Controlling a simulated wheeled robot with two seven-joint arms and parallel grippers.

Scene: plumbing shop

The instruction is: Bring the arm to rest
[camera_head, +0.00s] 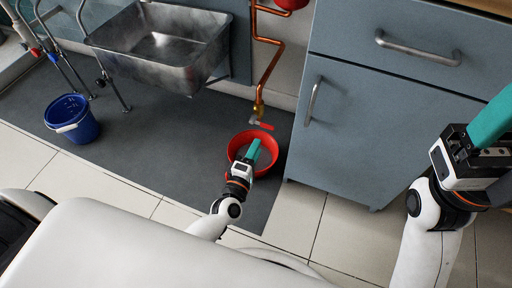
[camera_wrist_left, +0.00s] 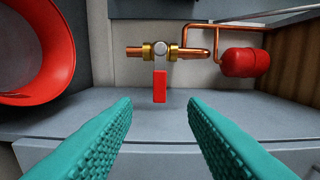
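My left gripper (camera_head: 254,149) is over the red bucket (camera_head: 235,146) on the floor mat in the head view. Its two teal fingers (camera_wrist_left: 160,135) stand apart in the left wrist view with nothing between them. A brass valve (camera_wrist_left: 160,51) with a red lever (camera_wrist_left: 160,86) sits on the copper pipe ahead of the fingertips, apart from them. The lever (camera_head: 264,126) also shows just beyond the gripper in the head view. My right gripper (camera_head: 493,122) is at the right edge of the head view; its fingertips are cut off.
A metal sink (camera_head: 160,72) hangs at the upper left. A blue bucket (camera_head: 72,118) stands on the grey mat (camera_head: 130,150). A blue-grey cabinet (camera_head: 370,130) stands right of the copper pipe (camera_head: 268,70). A red tank (camera_wrist_left: 246,62) hangs near the pipe.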

